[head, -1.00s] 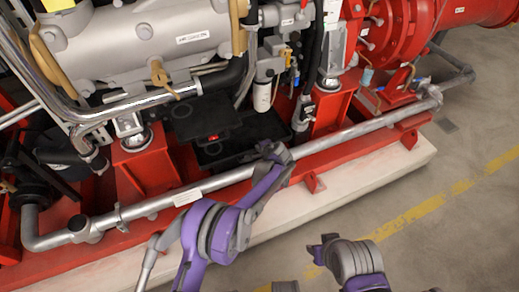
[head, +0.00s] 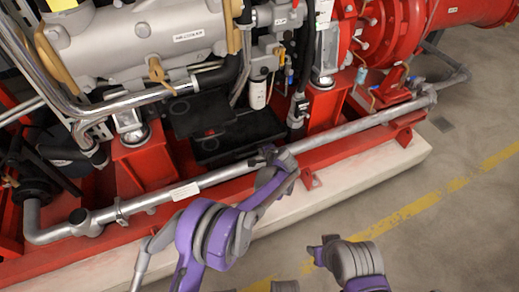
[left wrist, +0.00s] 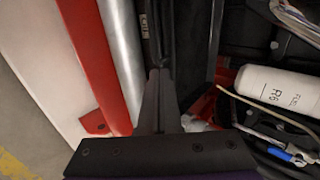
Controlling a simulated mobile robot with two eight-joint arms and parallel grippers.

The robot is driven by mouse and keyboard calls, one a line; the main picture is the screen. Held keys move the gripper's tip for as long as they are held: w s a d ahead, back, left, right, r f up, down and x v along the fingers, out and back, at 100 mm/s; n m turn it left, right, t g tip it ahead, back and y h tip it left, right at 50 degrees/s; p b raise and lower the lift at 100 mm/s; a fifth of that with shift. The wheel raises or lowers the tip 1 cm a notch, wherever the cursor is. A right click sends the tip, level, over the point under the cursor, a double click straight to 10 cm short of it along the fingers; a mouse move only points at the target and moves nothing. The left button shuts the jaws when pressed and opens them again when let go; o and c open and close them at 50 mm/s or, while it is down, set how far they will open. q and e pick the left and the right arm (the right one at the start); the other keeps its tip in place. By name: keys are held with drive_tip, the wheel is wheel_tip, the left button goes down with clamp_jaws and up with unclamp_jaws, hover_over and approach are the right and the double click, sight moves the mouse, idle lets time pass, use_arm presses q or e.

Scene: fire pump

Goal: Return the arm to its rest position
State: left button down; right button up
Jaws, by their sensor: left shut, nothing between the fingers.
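My left arm, purple and grey, reaches in from the bottom of the head view. Its left gripper (head: 268,151) is at the far end, over the grey pipe along the front of the red pump frame. In the left wrist view the dark fingers (left wrist: 160,100) are together with nothing between them. They point along the grey pipe (left wrist: 122,60); I cannot tell the gap to it. A purple and grey part of my right arm (head: 355,264) shows at the bottom right, over the floor. My right gripper is not in view.
The grey pipe (head: 230,172) and red frame (head: 335,148) stand close to the left gripper. A white filter labelled FUEL (left wrist: 278,91) and black boxes (head: 243,135) lie behind. The concrete floor (head: 450,225) on the right is clear, with a yellow line.

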use_arm(q)
drive_tip(key=p+v, duration=0.1)
drive_tip(key=v, duration=0.5)
drive_tip(key=shift+r, duration=0.2)
use_arm(e)
drive_tip(key=shift+w+a+r, duration=0.15)
drive_tip(key=shift+w+r, duration=0.05)
drive_tip(key=shift+r, duration=0.75)
use_arm(q)
drive_tip(key=shift+a, duration=0.15)
